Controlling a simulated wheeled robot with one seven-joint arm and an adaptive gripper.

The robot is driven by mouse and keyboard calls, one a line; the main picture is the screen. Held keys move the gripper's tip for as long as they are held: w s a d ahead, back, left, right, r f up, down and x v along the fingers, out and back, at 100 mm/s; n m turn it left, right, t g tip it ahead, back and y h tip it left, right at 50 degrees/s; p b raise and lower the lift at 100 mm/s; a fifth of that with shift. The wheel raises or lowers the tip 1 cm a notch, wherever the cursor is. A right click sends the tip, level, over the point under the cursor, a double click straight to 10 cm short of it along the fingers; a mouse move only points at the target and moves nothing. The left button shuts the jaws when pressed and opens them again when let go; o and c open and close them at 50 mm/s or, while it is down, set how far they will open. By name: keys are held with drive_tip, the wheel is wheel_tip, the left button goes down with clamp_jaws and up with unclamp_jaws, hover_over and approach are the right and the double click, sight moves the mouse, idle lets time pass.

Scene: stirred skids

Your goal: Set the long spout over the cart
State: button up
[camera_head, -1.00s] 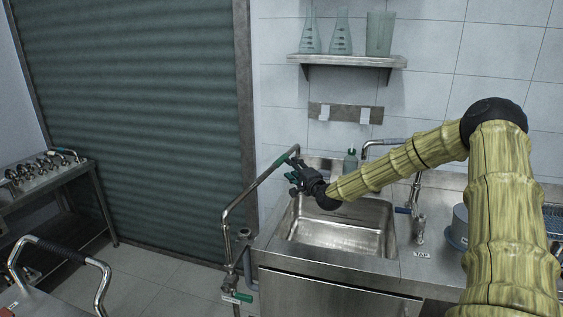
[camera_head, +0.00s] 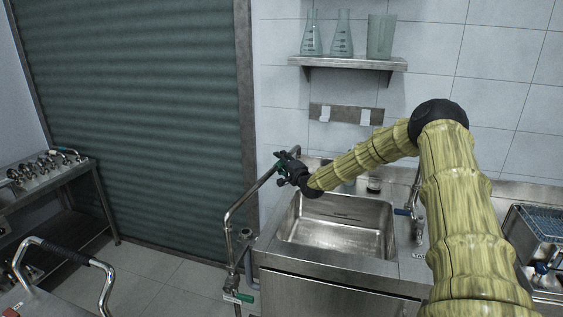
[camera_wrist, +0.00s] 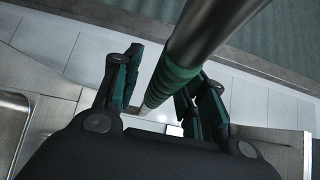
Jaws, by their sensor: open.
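The long spout (camera_head: 251,191) is a bent metal pipe rising from a standpipe at the left of the sink and slanting up to the right. Its green ribbed grip (camera_wrist: 168,85) shows large in the wrist view. My gripper (camera_head: 282,163) is at the upper end of the spout in the head view and hides part of it. In the wrist view my gripper (camera_wrist: 165,95) is open, with fingers on either side of the grip. I cannot tell whether they touch it. What looks like the cart (camera_head: 40,299) is at the bottom left, with a bent handle; most of it is out of view.
The sink (camera_head: 335,232) lies under my arm. A shelf (camera_head: 345,63) with glassware is on the wall. A bench with several valves (camera_head: 40,168) stands at the left. A rack (camera_head: 540,235) is at the right. Floor is clear between cart and standpipe.

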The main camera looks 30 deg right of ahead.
clamp_jaws()
idle(0.3)
drive_tip(key=shift+w+a, duration=0.1)
